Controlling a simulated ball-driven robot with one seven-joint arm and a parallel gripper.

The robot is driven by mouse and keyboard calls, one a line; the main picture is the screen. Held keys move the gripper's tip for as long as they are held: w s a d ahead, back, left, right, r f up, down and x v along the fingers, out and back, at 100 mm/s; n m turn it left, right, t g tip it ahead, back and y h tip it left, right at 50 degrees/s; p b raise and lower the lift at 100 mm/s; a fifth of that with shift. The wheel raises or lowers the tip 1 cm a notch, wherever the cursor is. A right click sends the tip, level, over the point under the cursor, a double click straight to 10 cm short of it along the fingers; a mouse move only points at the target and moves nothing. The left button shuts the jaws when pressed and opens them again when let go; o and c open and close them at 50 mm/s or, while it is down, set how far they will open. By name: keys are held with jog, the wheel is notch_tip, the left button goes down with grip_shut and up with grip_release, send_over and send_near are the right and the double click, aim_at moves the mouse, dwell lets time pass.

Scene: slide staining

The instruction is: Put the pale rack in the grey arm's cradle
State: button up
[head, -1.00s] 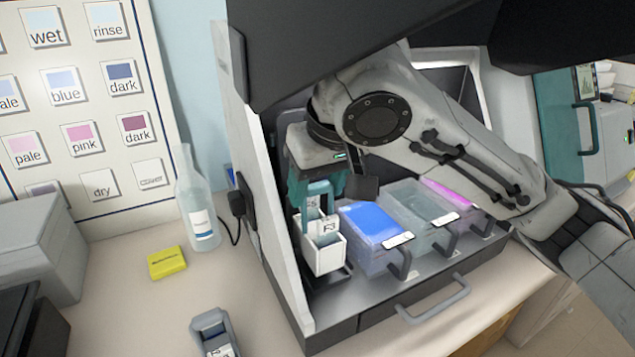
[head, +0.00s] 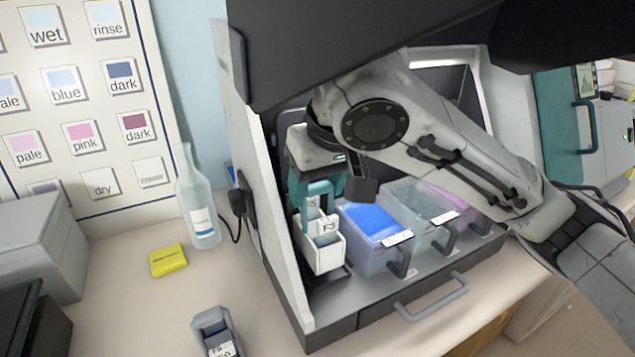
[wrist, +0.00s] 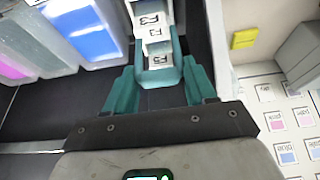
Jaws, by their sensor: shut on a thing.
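The pale rack (head: 323,259) is a white box with labelled slides standing in it, at the left inside the open-fronted station. My gripper (head: 318,190) is teal and points down above the rack, shut on its pale blue-green handle. In the wrist view, my gripper (wrist: 158,88) has a finger on each side of the handle, and the rack (wrist: 155,25) extends beyond the fingertips. The rack looks roughly upright. The grey arm's cradle cannot be made out clearly; the rack and my gripper cover that area, and I cannot tell whether the rack touches it.
A blue bath (head: 372,222), a clear bath (head: 418,200) and a partly hidden pink bath stand right of the rack. The station's side wall (head: 262,190) is close on the left. A grey slide holder (head: 212,325), yellow block (head: 167,260) and bottle (head: 203,215) stand outside.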

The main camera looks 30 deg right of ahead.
jog(key=shift+f+b, duration=0.7)
jog(key=shift+f, duration=0.55)
jog(key=o, duration=1.4)
jog(key=shift+o, duration=0.2)
jog(key=p+v, duration=0.1)
jog(key=v, duration=0.9)
jog(key=shift+s+r+p, duration=0.25)
jog(key=shift+r+p, duration=0.05)
jog(key=shift+p, duration=0.05)
